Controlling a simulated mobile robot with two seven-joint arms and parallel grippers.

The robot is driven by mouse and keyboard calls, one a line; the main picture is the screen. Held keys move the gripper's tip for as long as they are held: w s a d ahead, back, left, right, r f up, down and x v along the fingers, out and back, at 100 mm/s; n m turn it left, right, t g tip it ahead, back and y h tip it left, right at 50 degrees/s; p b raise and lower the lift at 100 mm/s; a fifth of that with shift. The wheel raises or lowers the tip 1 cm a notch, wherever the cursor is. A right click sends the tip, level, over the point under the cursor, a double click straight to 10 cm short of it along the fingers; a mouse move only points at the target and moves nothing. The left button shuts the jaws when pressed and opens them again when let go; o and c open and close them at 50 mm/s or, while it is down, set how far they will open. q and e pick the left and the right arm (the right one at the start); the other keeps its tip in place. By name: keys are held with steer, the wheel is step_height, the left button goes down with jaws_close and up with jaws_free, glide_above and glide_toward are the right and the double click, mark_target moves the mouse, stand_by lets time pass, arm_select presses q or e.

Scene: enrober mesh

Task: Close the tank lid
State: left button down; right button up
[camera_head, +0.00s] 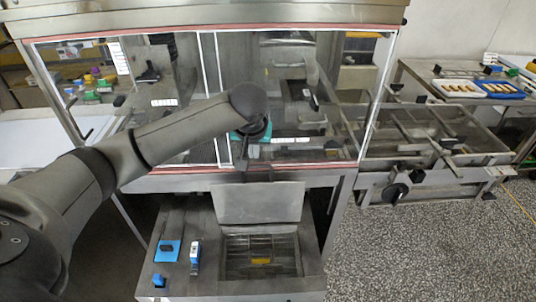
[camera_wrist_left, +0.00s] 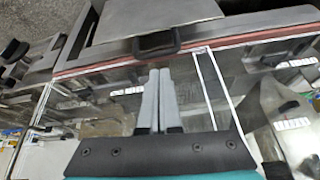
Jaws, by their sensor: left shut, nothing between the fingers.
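The tank lid (camera_head: 258,202) is a grey metal plate standing raised at the back of the tank opening (camera_head: 262,262), below the glazed machine front. In the left wrist view the lid (camera_wrist_left: 128,22) lies at the top, with a black handle (camera_wrist_left: 156,43) at its edge near the machine. My left gripper (camera_wrist_left: 159,73) is shut and empty. Its fingertips point toward the handle and appear just short of it, with no clear contact. In the head view my wrist largely hides the fingers. My right gripper is not in view.
The tank top (camera_head: 175,276) carries blue switches and a blue-white device (camera_head: 195,256) left of the opening. A red-edged glass enclosure (camera_head: 290,165) rises above the lid. A metal conveyor frame (camera_head: 440,140) stands at right. Speckled floor is free at lower right.

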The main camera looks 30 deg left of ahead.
arm_select(q)
steer(key=shift+n, duration=0.7)
steer(key=x, duration=0.2)
steer(key=a+x, duration=0.1)
steer(key=x, duration=0.4)
steer(key=shift+w+a+r, duration=0.15)
steer(key=shift+w+r, duration=0.25)
steer(key=shift+b+x, duration=0.35)
steer(key=shift+x, duration=0.55)
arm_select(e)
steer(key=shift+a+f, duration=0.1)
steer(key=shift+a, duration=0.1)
